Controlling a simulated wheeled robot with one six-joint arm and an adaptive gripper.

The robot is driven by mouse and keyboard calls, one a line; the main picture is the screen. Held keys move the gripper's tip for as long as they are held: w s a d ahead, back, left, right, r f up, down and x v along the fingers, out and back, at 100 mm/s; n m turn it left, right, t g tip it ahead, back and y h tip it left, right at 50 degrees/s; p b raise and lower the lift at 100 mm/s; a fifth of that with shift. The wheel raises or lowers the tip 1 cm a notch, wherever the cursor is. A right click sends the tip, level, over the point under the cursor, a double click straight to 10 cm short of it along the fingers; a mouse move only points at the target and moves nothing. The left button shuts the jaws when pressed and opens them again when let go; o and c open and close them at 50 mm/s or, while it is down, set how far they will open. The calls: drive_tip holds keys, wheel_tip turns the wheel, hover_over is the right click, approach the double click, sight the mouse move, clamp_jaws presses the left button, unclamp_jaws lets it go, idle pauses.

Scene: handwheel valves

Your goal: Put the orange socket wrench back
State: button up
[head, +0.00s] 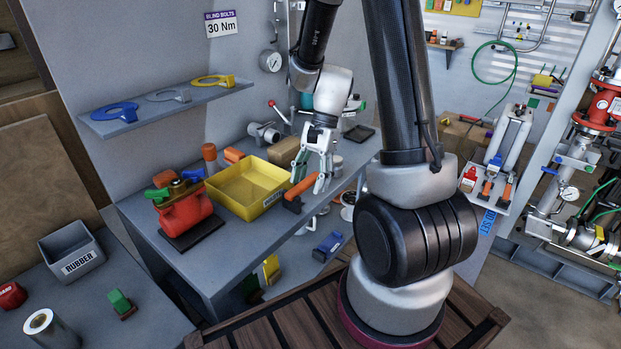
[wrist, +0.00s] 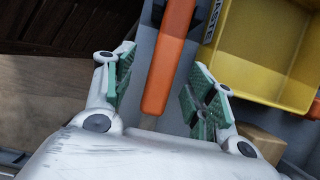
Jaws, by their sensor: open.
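A long orange tool, which appears to be the orange socket wrench (head: 299,189), lies on the grey bench near its front edge, just right of the yellow bin. Its head end is at the bench edge. My gripper (head: 308,184) is open and points down over the tool's handle. In the wrist view the orange handle (wrist: 167,62) runs between the two green-padded fingers of my gripper (wrist: 160,85), with a gap on each side. No finger clearly touches it.
The yellow bin (head: 222,190) stands close to my gripper's left. A red object with coloured handles (head: 185,209) sits farther left on the bench. A wall shelf (head: 165,108) holds blue, grey and yellow ring-shaped tools. A lower bench has a grey RUBBER bin (head: 70,246).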

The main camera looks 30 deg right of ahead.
drive_tip(key=shift+o, duration=0.5)
drive_tip(key=shift+d+r, duration=0.1)
drive_tip(key=shift+r, duration=0.05)
drive_tip(key=shift+v, duration=2.85)
drive_tip(key=v, duration=1.2)
drive_tip(key=shift+w+d, duration=0.1)
drive_tip(key=shift+w, duration=0.05)
